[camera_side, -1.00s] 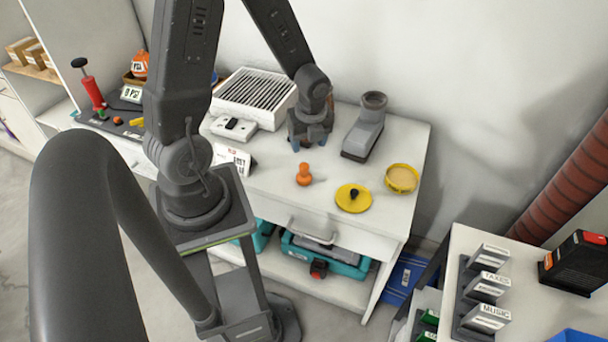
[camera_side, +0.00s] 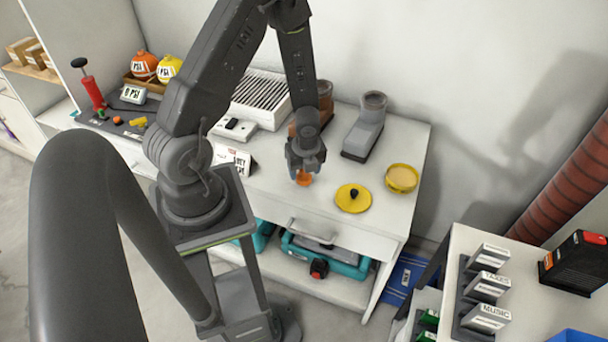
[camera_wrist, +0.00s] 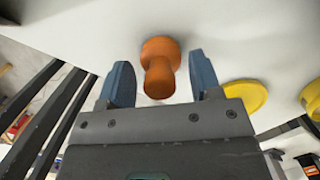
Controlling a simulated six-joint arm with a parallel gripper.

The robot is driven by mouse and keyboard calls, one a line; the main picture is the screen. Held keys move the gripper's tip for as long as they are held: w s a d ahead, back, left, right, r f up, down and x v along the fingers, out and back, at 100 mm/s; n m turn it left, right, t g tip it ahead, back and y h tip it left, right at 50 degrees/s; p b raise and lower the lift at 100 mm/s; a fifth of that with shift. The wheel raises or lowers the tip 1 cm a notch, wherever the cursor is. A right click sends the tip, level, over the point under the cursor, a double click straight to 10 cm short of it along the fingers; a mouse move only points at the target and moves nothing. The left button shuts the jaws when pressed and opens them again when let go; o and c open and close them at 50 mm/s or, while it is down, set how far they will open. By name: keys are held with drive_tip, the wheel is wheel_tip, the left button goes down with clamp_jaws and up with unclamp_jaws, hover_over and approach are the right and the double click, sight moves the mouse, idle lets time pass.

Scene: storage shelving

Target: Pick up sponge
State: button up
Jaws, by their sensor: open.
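The sponge looks to be the small orange piece with a round knob handle (camera_side: 304,180) on the white table; no other sponge shows. In the wrist view the orange piece (camera_wrist: 161,50) appears between the two blue fingers, with white table on both sides of it. My gripper (camera_side: 303,170) is open, points down just above or around it, and hides part of it in the side view. In the wrist view my gripper (camera_wrist: 158,68) touches neither side of the piece. I cannot tell how far down the fingers reach.
A yellow lid with a black knob (camera_side: 353,198) and a round yellow tin (camera_side: 401,178) lie to the right. A white card (camera_side: 234,158) stands to the left. The table's front edge is close.

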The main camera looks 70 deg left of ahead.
drive_tip(key=shift+f, duration=0.15)
drive_tip(key=c, duration=1)
drive_tip(key=shift+r, duration=0.65)
drive_tip(key=r, duration=0.2)
drive_tip(key=s+r, duration=0.1)
drive_tip(key=shift+a+r, duration=0.3)
drive_tip(key=shift+a, duration=0.1)
drive_tip(key=s+a+r, duration=0.6)
drive_tip(key=s, duration=0.2)
drive_tip(key=shift+s, duration=0.3)
drive_tip(key=shift+r, duration=0.1)
